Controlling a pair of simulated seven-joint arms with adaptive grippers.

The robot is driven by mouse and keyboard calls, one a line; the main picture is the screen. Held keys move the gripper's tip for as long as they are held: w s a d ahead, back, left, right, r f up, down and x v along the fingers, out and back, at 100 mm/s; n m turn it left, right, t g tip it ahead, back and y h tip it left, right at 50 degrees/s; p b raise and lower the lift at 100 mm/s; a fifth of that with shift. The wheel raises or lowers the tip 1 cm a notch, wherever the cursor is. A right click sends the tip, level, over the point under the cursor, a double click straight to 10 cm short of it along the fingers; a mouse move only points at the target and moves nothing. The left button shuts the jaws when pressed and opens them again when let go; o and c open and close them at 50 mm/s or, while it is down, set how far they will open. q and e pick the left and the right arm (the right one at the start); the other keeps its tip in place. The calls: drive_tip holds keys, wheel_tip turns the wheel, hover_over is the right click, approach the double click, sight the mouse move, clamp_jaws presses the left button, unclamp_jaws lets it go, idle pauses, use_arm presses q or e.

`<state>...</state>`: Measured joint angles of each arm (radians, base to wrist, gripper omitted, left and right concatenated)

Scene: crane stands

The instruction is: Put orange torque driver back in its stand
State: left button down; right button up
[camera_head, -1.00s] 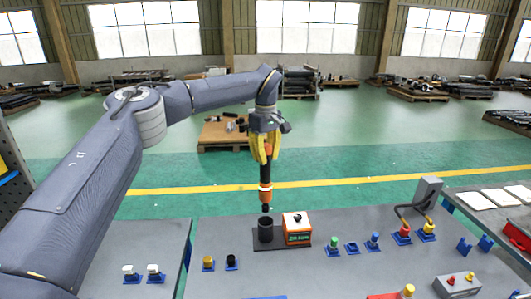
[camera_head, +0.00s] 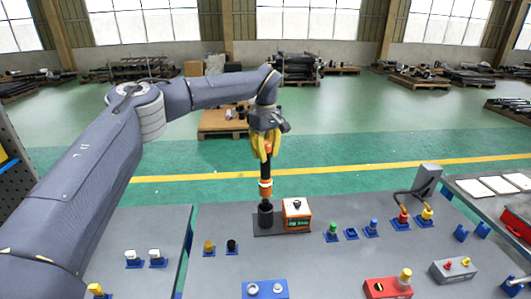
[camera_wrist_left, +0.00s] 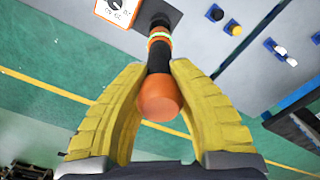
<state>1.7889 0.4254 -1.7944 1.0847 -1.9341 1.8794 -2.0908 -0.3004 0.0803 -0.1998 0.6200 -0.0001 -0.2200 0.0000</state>
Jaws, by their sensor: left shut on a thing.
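The orange and black torque driver (camera_head: 265,187) is upright in my left gripper (camera_head: 266,150), whose yellow fingers are shut on its upper part. In the left wrist view the driver's orange end (camera_wrist_left: 160,98) shows between the yellow fingers (camera_wrist_left: 158,110). The driver's lower end is at the mouth of the black cup of the stand (camera_head: 265,216); how deep it sits inside cannot be told. The cup stands on a dark base plate (camera_head: 268,231) beside an orange box with a dial (camera_head: 297,213). My right gripper is not in view.
Blue-based buttons and plugs (camera_head: 333,231) stand to the right of the stand. A yellow and a black knob (camera_head: 231,246) are to its left. A red box (camera_head: 388,288) and a blue box (camera_head: 265,289) lie nearer.

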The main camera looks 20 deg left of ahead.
sight(265, 164)
use_arm(q)
drive_tip(key=shift+f, duration=0.2)
idle(0.5)
drive_tip(key=shift+f, duration=4.35)
drive_tip(key=c, duration=1.3)
unclamp_jaws()
drive_tip(key=shift+o, duration=0.2)
drive_tip(key=shift+f, duration=0.15)
drive_tip(key=shift+r, duration=2.55)
